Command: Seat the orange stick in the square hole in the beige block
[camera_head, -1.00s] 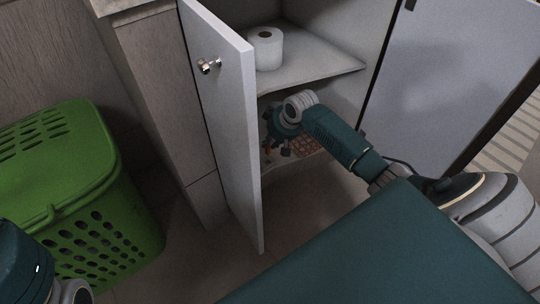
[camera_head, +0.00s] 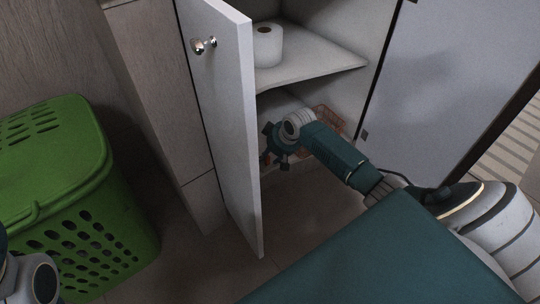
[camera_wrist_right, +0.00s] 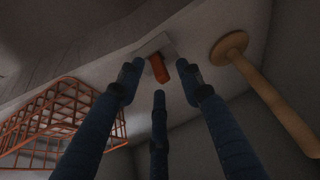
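The orange stick (camera_wrist_right: 159,69) shows in the right wrist view, beyond and between my fingertips, with clear space on both sides of it. Its far end meets or overlaps a pale block (camera_wrist_right: 152,45), likely the beige block. I cannot tell whether the stick is in a hole, and no square hole shows. My right gripper (camera_wrist_right: 159,82) has its three blue fingers spread and holds nothing. In the head view my right gripper (camera_head: 273,150) is inside the lower cabinet compartment, and its own arm partly hides it. My left arm shows only at the lower left edge, without its fingers.
An orange wire basket (camera_wrist_right: 62,120) lies left in the wrist view; a wooden rod with a round end (camera_wrist_right: 262,85) is at right. The open cabinet door (camera_head: 225,120) stands left of my right gripper. Above is a shelf (camera_head: 315,66) with a paper roll (camera_head: 267,45). A green hamper (camera_head: 60,200) stands left.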

